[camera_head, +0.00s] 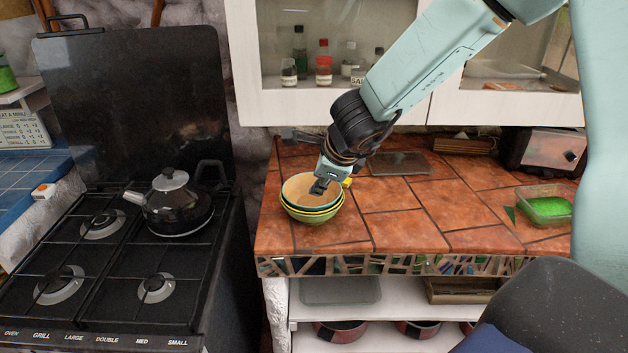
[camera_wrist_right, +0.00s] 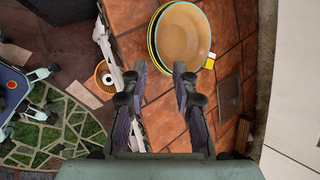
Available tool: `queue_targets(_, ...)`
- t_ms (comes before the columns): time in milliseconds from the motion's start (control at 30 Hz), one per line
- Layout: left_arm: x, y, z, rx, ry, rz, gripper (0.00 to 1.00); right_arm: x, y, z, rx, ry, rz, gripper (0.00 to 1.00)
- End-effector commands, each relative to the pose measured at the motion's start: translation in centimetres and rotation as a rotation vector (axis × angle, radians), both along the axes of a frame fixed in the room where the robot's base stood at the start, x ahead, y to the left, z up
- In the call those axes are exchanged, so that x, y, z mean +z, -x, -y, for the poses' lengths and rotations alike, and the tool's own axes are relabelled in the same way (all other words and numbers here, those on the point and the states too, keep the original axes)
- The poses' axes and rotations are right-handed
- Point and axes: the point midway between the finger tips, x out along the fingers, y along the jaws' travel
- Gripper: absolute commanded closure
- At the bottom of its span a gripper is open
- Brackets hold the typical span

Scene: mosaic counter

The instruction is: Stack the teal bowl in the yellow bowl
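The teal bowl (camera_head: 299,187), tan inside with a teal rim, sits nested in the yellow bowl (camera_head: 287,205), whose rim shows just below it. The lowest part of the stack looks green. The right wrist view also shows the teal bowl (camera_wrist_right: 184,36) from above, with the yellow bowl (camera_wrist_right: 152,42) as a rim around its left side. My right gripper (camera_head: 320,188) is over the right part of the stack in the head view. In the right wrist view, my right gripper (camera_wrist_right: 162,70) has its fingers apart with nothing between them. My left gripper is not in view.
The stack stands on the tiled counter (camera_head: 400,210) near its left end, beside the stove with a kettle (camera_head: 176,200). A dark flat plate (camera_head: 399,162) lies behind. A clear box with green contents (camera_head: 544,205) is at right. The middle counter is free.

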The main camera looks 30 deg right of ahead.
Motion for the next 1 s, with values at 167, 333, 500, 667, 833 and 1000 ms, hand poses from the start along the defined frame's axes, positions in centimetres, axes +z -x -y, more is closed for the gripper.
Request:
queue_targets(167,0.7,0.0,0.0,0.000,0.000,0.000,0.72,1.2,0.8,-0.1,0.000,-0.001,-0.001,0.72)
queue_targets(333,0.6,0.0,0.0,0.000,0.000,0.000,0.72,1.0,1.1,-0.2,0.007,0.007,-0.006,0.72)
queue_targets(500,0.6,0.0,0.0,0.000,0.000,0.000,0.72,-4.2,4.0,-0.7,0.206,0.188,-0.131,0.72)
queue_targets(667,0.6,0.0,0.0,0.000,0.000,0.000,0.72,-12.5,10.2,-2.0,0.659,0.475,-0.335,0.72)
queue_targets(833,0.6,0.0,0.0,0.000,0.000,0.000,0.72,-19.6,18.2,-4.6,1.227,0.661,-0.480,0.72)
queue_targets(1000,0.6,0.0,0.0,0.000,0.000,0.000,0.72,-24.2,27.1,-8.0,1.777,0.700,-0.497,0.72)
